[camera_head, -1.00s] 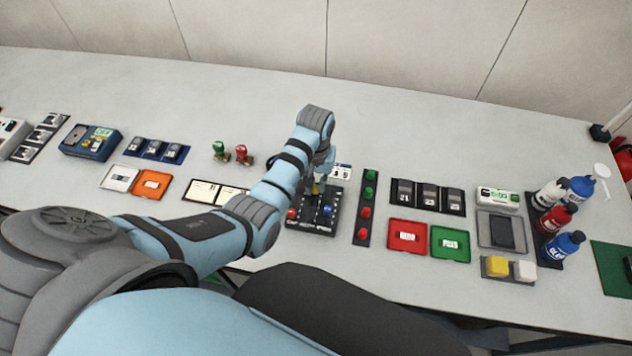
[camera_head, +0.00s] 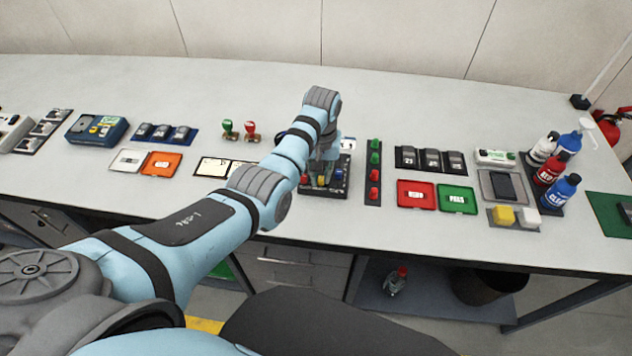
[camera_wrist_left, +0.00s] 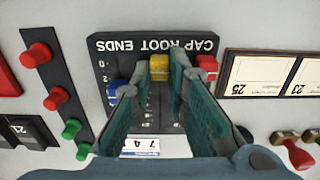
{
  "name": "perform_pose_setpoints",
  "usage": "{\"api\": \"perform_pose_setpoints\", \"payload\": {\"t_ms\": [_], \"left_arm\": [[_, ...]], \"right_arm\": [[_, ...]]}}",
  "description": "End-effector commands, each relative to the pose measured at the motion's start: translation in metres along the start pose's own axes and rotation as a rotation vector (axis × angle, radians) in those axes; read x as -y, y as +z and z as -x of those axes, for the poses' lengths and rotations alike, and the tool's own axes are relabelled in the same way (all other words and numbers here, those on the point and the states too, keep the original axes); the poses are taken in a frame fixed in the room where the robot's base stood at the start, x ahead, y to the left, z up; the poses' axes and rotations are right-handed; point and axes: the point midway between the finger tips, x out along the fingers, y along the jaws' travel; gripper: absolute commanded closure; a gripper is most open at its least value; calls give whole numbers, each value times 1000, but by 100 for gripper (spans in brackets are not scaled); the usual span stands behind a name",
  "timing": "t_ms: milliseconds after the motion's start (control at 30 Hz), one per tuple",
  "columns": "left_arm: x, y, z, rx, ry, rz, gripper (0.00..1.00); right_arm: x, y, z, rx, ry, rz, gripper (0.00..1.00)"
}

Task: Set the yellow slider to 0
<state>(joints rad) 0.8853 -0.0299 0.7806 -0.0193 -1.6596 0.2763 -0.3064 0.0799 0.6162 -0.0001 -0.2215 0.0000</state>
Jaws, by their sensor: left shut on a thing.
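The black slider panel (camera_head: 334,190) lies on the bench and carries a red, a yellow and a blue slider. In the left wrist view, the yellow slider (camera_wrist_left: 159,67) is at the lettered end of its slot, about level with the printed 0. The red slider (camera_wrist_left: 207,66) is at a similar level; the blue slider (camera_wrist_left: 118,90) sits farther from the lettering. My left gripper (camera_wrist_left: 161,78) is shut on the yellow slider, a finger on each side. In the head view my left arm partly hides the panel. My right gripper is not in view.
A strip of red and green buttons (camera_head: 374,172) stands right of the panel. A framed card holder (camera_head: 213,167) and red and green stamps (camera_head: 250,131) are left of it. Red (camera_head: 417,194) and green (camera_head: 456,198) trays lie farther right. The bench behind is clear.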

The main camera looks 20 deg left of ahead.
Motion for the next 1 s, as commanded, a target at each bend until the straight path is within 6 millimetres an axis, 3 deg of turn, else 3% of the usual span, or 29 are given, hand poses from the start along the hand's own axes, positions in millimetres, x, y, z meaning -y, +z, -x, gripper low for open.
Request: {"api": "perform_pose_setpoints", "payload": {"t_ms": [233, 267, 367, 400, 733, 1000], "left_arm": [[0, 4, -2, 13, -2, 0, 100], [0, 4, -2, 14, -2, 0, 82], [-1, 4, -2, 12, -2, -2, 66], [-1, 3, -2, 11, -2, -2, 65], [-1, 2, 6, 6, -1, -1, 65], [-1, 2, 61, 6, -1, -2, 65]], "right_arm": [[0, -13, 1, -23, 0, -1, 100], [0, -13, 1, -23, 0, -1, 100], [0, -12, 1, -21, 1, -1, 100], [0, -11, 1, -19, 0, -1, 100], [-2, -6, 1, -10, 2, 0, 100], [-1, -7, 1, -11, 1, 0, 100]]}}
